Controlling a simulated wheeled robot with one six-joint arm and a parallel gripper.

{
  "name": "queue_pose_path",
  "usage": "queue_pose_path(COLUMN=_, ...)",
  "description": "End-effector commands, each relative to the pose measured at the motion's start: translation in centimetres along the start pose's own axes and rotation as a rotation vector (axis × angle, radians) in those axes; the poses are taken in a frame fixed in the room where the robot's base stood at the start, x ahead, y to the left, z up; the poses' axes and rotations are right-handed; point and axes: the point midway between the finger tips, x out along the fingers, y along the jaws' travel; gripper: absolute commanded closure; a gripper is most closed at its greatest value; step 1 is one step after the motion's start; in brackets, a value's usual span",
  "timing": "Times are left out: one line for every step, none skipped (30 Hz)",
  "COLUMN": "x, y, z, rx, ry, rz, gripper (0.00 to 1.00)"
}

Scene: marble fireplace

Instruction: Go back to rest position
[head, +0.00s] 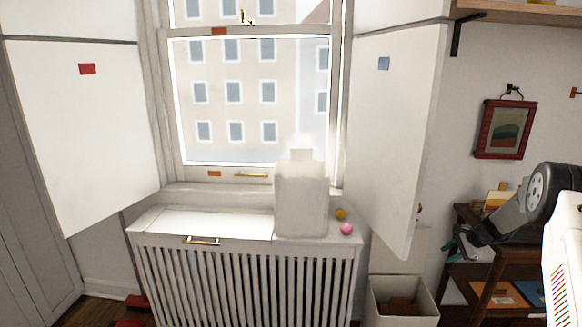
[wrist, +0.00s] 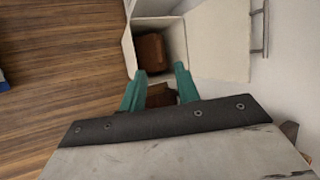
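My gripper (wrist: 160,83) shows in the wrist view with two green fingers spread apart and nothing between them. It is above and in front of an open white bin (wrist: 178,22) that holds a brown object (wrist: 152,52). In the head view my gripper (head: 456,249) is at the right, at the end of my dark grey arm, in front of a dark wooden shelf unit. From the head view alone its opening is too small to judge.
A white slatted radiator cover (head: 250,280) stands under the window, with a white container (head: 301,205), a pink ball (head: 346,229) and an orange ball (head: 341,214) on top. The white bin (head: 402,315) stands right of it. An open shutter (head: 385,140) juts out above. Wooden floor (wrist: 60,80) is clear.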

Motion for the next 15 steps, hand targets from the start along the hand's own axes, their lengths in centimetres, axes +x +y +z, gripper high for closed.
queue_pose_path(x=0.4, y=0.8, z=0.3, rx=-0.012, ry=-0.011, rz=0.021, gripper=0.68)
queue_pose_path(x=0.6, y=1.3, z=0.4, rx=-0.02, ry=-0.015, rz=0.031, gripper=0.68)
queue_pose_path(x=0.7, y=1.9, z=0.6, rx=-0.027, ry=-0.022, rz=0.045, gripper=0.68)
queue_pose_path(x=0.9, y=2.4, z=0.7, rx=-0.032, ry=-0.027, rz=0.055, gripper=0.68)
queue_pose_path(x=1.0, y=2.8, z=0.8, rx=-0.038, ry=-0.033, rz=0.066, gripper=0.68)
queue_pose_path(x=1.1, y=3.5, z=1.1, rx=-0.048, ry=-0.041, rz=0.083, gripper=0.68)
queue_pose_path(x=1.1, y=4.0, z=1.3, rx=-0.057, ry=-0.048, rz=0.096, gripper=0.68)
queue_pose_path(x=1.1, y=4.6, z=1.6, rx=-0.067, ry=-0.055, rz=0.11, gripper=0.68)
queue_pose_path(x=0.7, y=5.2, z=2.2, rx=-0.085, ry=-0.064, rz=0.13, gripper=0.68)
queue_pose_path(x=0.4, y=5.7, z=2.7, rx=-0.1, ry=-0.072, rz=0.146, gripper=0.68)
queue_pose_path(x=0.1, y=6.2, z=3.3, rx=-0.118, ry=-0.081, rz=0.162, gripper=0.68)
queue_pose_path(x=-0.5, y=6.6, z=4.1, rx=-0.14, ry=-0.09, rz=0.182, gripper=0.68)
queue_pose_path(x=-0.9, y=6.9, z=4.7, rx=-0.157, ry=-0.097, rz=0.195, gripper=0.68)
queue_pose_path(x=-1.4, y=7.2, z=5.3, rx=-0.175, ry=-0.103, rz=0.208, gripper=0.68)
queue_pose_path(x=-2.0, y=7.5, z=6.2, rx=-0.197, ry=-0.112, rz=0.224, gripper=0.68)
